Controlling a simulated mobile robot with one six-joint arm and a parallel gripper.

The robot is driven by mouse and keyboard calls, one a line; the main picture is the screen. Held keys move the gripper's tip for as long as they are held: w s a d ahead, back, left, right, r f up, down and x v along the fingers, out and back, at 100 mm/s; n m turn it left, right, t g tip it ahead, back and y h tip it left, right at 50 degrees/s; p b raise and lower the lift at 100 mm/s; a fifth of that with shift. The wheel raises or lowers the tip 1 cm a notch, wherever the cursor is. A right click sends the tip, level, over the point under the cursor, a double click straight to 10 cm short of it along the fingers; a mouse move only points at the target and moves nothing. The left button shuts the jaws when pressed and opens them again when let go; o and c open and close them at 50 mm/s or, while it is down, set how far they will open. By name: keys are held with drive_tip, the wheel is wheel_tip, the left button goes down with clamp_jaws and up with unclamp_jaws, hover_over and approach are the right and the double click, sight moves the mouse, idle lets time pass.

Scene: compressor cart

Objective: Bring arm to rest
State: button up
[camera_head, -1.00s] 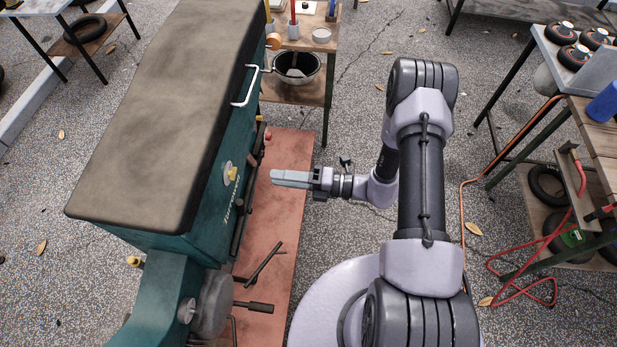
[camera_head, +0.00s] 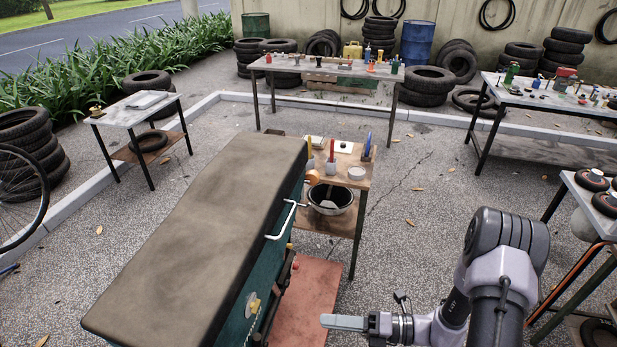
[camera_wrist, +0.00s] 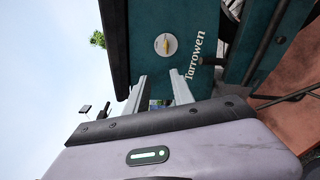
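My arm reaches in from the lower right of the head view, with my gripper (camera_head: 338,322) pointing left toward the side of the teal compressor cart (camera_head: 262,294). In the wrist view, the two grey fingers of my gripper (camera_wrist: 159,76) stand apart with nothing between them. They point at the teal panel of the cart (camera_wrist: 225,72), which bears the word "Tarrowen" and a round fitting (camera_wrist: 165,44). The fingers look clear of the panel, though the exact gap is hard to judge.
A white handle (camera_head: 283,222) sticks out from the cart's side. A small wooden stand (camera_head: 357,182) with a black bowl (camera_head: 330,198) is behind it. A reddish mat (camera_head: 318,282) lies beside the cart. A table with wheels (camera_head: 578,186) stands at right. Open paving lies between.

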drive_tip(key=s+r+n+h+b, duration=0.2)
drive_tip(key=s+r+n+h, duration=0.2)
drive_tip(key=n, duration=0.6)
drive_tip(key=s+d+r+n+t+h+b, duration=0.1)
drive_tip(key=s+r+n+h+b, duration=0.1)
drive_tip(key=s+r+n+h, duration=0.3)
drive_tip(key=s+r+n+h+b, duration=0.2)
drive_tip(key=s+r+n+h, duration=0.2)
drive_tip(key=r+n, duration=0.7)
drive_tip(key=n+h, duration=0.2)
drive_tip(key=n, duration=0.2)
drive_tip(key=shift+s+d+n+t, duration=0.3)
drive_tip(key=shift+d+t, duration=0.1)
